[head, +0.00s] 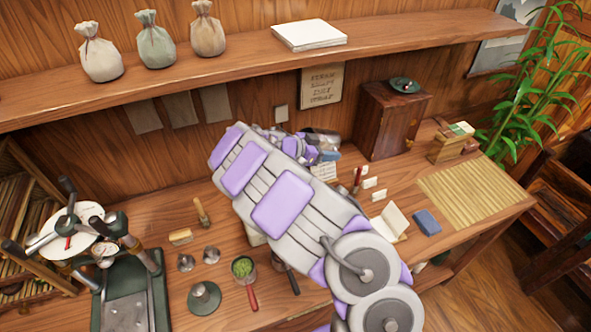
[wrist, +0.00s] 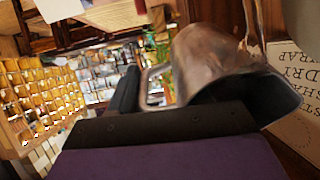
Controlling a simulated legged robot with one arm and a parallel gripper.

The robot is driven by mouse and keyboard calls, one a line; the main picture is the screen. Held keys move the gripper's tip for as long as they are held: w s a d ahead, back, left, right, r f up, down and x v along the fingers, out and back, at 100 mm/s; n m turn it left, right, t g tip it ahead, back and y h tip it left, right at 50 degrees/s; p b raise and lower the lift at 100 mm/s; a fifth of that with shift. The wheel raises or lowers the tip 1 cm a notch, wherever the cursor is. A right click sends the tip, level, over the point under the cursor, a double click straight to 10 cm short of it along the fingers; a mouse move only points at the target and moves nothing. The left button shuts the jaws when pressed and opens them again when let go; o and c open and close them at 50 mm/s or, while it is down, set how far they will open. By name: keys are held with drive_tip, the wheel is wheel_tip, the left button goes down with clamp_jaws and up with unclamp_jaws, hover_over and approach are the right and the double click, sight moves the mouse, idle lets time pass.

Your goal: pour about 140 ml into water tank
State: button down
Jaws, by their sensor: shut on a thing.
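My gripper (head: 316,152) is at the far end of my grey and purple arm, above the back of the bench. It is shut on a shiny metal jug (head: 322,136), which is partly hidden by my gripper in the head view. In the wrist view the jug (wrist: 215,62) fills the upper right, with its loop handle at the dark gripper finger (wrist: 128,88). Its wide mouth faces right in that picture. I cannot tell its true tilt or see any liquid. I cannot make out the water tank; my arm covers the middle of the bench.
A shelf (head: 180,62) with cloth bags runs above the bench. A wooden cabinet (head: 388,120) stands right of my gripper, near a slatted mat (head: 475,190). A green-based press (head: 130,290) stands at left. A pan of green leaves (head: 243,268) and small metal pieces lie in front.

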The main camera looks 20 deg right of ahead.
sight(328, 143)
drive_tip(key=shift+r+h+p, duration=0.35)
drive_tip(key=shift+h+p, duration=0.2)
drive_tip(key=shift+h, duration=0.15)
idle(0.6)
drive_tip(key=shift+a+r+h+b, duration=0.3)
drive_tip(key=shift+r+h+b, duration=0.3)
drive_tip(key=shift+b, duration=1.3)
drive_tip(key=shift+s+r+h+b, duration=0.1)
drive_tip(key=shift+r+h+b, duration=0.3)
drive_tip(key=shift+b, duration=0.6)
drive_tip(key=shift+d+r+b, duration=0.15)
drive_tip(key=shift+b, duration=0.45)
drive_tip(key=shift+r+p, duration=0.15)
drive_tip(key=shift+p, duration=1.1)
drive_tip(key=f+y+p, duration=0.1)
drive_tip(key=p, duration=0.1)
drive_tip(key=d+f+y+p, duration=0.1)
drive_tip(key=p, duration=0.1)
drive_tip(key=shift+d+f+p, duration=0.2)
drive_tip(key=shift+f+p, duration=0.15)
drive_tip(key=shift+f+y+b, duration=0.55)
drive_tip(key=shift+y+b, duration=0.2)
drive_tip(key=shift+y, duration=0.25)
drive_tip(key=shift+f+y+b, duration=0.5)
drive_tip(key=shift+y+b, duration=0.2)
drive_tip(key=shift+y, duration=0.3)
